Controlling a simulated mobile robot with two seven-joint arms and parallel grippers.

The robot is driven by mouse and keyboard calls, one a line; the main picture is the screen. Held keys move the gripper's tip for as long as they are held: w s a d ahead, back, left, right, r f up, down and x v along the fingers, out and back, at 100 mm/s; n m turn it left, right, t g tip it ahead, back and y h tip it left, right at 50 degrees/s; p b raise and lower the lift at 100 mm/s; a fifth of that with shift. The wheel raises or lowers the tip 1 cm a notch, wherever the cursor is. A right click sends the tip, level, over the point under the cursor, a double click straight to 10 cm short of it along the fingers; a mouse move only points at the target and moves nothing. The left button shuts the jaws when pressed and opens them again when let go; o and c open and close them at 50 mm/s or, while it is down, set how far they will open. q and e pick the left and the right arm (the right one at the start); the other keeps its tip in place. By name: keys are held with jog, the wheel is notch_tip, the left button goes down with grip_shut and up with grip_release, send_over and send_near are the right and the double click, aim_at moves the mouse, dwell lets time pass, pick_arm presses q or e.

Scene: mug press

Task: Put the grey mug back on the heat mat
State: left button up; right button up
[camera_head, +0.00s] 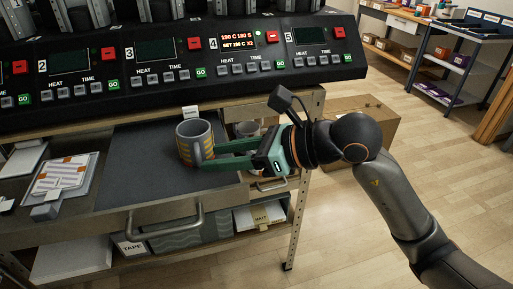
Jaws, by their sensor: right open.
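The grey mug (190,133) stands upright near the back of a dark flat mat (140,185) on the worktop. It has yellow and orange bands, and its handle faces the front right. My right gripper (206,156) comes in from the right with its green fingers pointing left. It is open, with its fingertips at the mug's right side by the handle. The fingers partly cover the mug's lower right side, so I cannot tell whether they touch it. My left gripper is not in view.
A black press panel (170,65) with numbered displays runs along the back. Another mug (247,129) stands behind my right gripper. Stacked printed sheets (62,172) lie at the left. A metal handle (165,222) sticks out at the front. A cardboard box (375,125) is on the right.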

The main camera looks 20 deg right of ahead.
jog(key=v, duration=0.9)
jog(key=s+a+m+g+y, duration=0.1)
jog(key=s+a+g+y, duration=0.2)
jog(key=a+y, duration=0.15)
jog(key=w+d+f+m+t+h, duration=0.4)
jog(key=f+m+t, duration=0.4)
jog(key=m, duration=0.9)
jog(key=w+d+f+m+t+h, duration=0.4)
jog(key=f+m+t, duration=0.3)
jog(key=m, duration=0.9)
jog(key=s+f+m+g+h, duration=0.2)
jog(key=f+m, duration=0.2)
jog(key=f, duration=0.4)
jog(key=s+f+m+g+h, duration=0.2)
jog(key=f+m+g, duration=0.1)
jog(key=f, duration=0.5)
jog(key=s+a+f+m+g, duration=0.3)
jog(key=s+f+g, duration=0.2)
jog(key=s+f, duration=0.5)
notch_tip(320, 180, down, 2)
jog(key=shift+s+f+m, duration=0.1)
jog(key=shift+s+m, duration=0.2)
jog(key=shift+s, duration=0.05)
jog(key=shift+h, duration=0.25)
